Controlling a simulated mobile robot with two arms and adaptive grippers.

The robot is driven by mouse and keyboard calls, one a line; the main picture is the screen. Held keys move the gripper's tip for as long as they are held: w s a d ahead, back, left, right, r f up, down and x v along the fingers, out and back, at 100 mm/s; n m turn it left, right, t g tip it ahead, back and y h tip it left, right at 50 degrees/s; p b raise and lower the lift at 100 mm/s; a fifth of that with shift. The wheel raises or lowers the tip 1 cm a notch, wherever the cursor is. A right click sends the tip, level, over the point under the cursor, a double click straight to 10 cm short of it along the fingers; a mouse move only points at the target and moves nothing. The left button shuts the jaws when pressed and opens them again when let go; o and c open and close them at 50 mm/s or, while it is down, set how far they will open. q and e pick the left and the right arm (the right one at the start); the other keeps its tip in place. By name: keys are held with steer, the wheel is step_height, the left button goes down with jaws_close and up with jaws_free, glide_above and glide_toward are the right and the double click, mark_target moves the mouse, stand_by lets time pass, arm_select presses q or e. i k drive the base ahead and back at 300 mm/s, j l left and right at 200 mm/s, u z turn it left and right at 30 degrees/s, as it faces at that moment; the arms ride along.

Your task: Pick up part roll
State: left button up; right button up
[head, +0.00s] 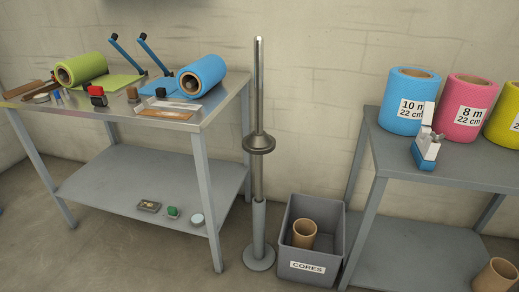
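Neither of my grippers shows in the head view. Several rolls are in view, and I cannot tell which one is the part roll. A green roll (81,68) and a blue roll (204,75) lie on their sides on the left table, each with a sheet unrolled beside it. On the right table stand a blue roll labelled 10 m, 22 cm (397,87), a pink roll labelled 8 m, 22 cm (466,88) and a yellow roll (503,114) cut off by the picture edge.
A metal pole with a collar (259,145) stands between the tables. A grey CORES bin (331,215) holds a brown core (304,232). A white and blue tool (427,150) is at the right table's front edge. Small items crowd the left table (222,113); its lower shelf is mostly clear.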

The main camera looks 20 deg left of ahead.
mark_target(407, 89)
steer(key=i+l+u, duration=0.3)
steer(key=i+l, duration=0.45)
